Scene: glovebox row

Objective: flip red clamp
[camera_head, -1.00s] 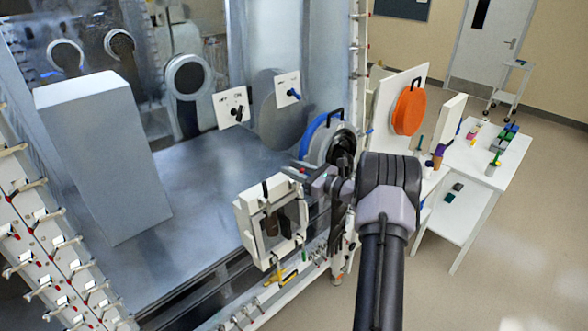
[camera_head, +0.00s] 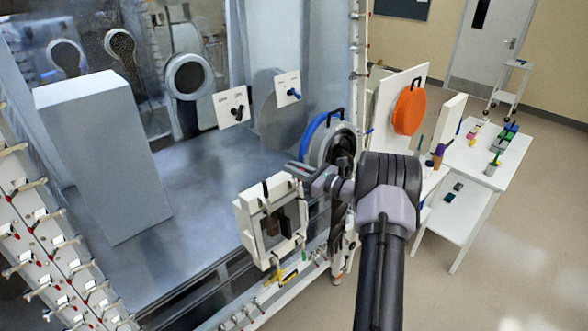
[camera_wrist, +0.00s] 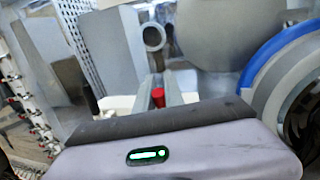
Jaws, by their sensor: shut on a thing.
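The red clamp (camera_wrist: 158,96) shows in the wrist view as a small red piece between my two fingers. My gripper (camera_wrist: 159,90) is shut on it, one grey finger on each side. In the head view my gripper (camera_head: 296,170) reaches left from the wrist to the top right corner of a white box-like frame (camera_head: 246,222). The clamp cannot be made out there; my fingers seem to hide it. How far the clamp is turned cannot be told.
A round door with a blue rim (camera_head: 312,138) stands close behind my wrist. A yellow-handled clamp (camera_head: 281,277) sits on the rail below the frame. A tall grey block (camera_head: 105,160) stands at left. A white table (camera_head: 505,160) with small items stands at right.

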